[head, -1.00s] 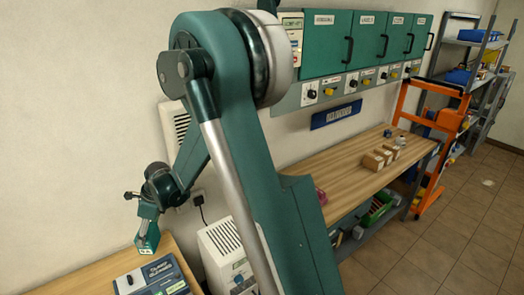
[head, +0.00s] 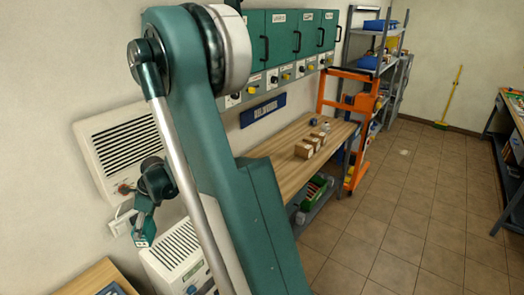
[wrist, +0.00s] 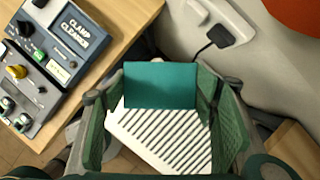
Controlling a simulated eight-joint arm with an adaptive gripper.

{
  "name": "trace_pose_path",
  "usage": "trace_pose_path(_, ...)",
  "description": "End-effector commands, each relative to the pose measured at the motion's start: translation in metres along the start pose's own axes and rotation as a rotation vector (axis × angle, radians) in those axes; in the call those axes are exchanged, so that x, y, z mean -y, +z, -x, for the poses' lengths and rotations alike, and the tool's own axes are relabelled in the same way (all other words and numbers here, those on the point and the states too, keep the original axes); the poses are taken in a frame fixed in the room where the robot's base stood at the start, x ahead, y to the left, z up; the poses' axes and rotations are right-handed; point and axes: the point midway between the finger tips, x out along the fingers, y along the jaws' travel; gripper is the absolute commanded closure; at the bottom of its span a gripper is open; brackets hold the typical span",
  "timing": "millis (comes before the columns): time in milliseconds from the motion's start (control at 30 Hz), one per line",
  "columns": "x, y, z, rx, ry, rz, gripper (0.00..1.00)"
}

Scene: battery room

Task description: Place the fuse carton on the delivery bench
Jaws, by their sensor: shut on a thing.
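The fuse carton appears as a teal box (wrist: 160,85) between the fingers of my gripper (wrist: 163,98) in the wrist view. My gripper is shut on it. In the head view my gripper (head: 146,216) hangs at the left, with the small teal carton (head: 141,238) at its lower end, in the air above a white slatted unit. A wooden workbench (head: 281,161) stands along the wall, and another bench (head: 510,112) shows at the right edge.
The white slatted unit (head: 178,262) stands below my gripper. The tiled floor (head: 410,215) is clear.

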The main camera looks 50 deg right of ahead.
Motion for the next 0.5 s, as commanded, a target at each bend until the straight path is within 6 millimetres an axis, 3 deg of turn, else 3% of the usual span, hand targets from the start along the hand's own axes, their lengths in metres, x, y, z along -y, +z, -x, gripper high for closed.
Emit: trace_pose_path(500,0.090,-0.096,0.046,0.000,-0.067,-0.162,0.63)
